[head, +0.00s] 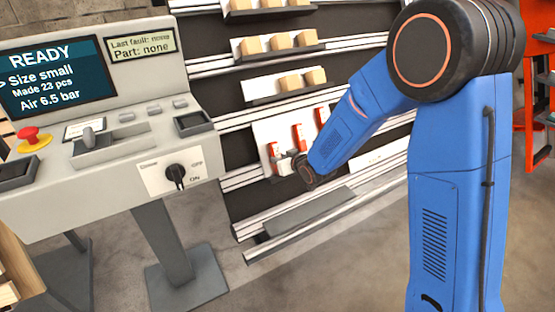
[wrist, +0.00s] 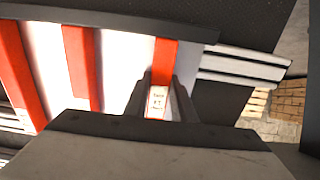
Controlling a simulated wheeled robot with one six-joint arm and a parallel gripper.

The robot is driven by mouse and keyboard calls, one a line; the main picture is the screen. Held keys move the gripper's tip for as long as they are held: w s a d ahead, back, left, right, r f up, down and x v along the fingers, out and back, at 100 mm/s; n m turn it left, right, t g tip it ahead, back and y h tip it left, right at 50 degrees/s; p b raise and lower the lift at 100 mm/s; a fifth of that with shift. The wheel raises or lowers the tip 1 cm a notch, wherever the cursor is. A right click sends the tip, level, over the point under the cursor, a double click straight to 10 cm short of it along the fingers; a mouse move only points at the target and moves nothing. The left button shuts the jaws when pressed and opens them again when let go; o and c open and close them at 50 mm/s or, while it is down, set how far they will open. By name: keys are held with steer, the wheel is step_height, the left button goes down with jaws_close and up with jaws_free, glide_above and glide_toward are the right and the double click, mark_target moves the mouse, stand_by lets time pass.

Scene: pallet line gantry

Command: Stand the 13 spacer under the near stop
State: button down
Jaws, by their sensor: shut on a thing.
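My gripper (wrist: 162,92) is shut on a red spacer (wrist: 165,52) with a white printed label, its two dark fingers on either side of the label. The label is too small to read, so I cannot tell its number. The spacer is against a pale panel below a dark ledge. Two more red spacers, one in the middle (wrist: 82,62) and one on the left (wrist: 22,75), stand beside it in the wrist view. In the head view my gripper (head: 290,166) is at the left end of the row, by the leftmost red spacer (head: 273,149). I cannot pick out the near stop.
A control console (head: 110,125) with a screen, red button and ON/OFF knob stands at the left. Shelves with tan blocks (head: 252,46) are above the spacers. A grey ledge (head: 310,212) lies below. An orange rack (head: 540,90) is at the far right.

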steer(key=shift+r, duration=0.35)
steer(key=shift+s, duration=0.1)
steer(key=shift+s+d+r, duration=0.3)
steer(key=shift+s, duration=0.05)
steer(key=v, duration=1)
stand_by(0.5)
steer(key=shift+f, duration=0.1)
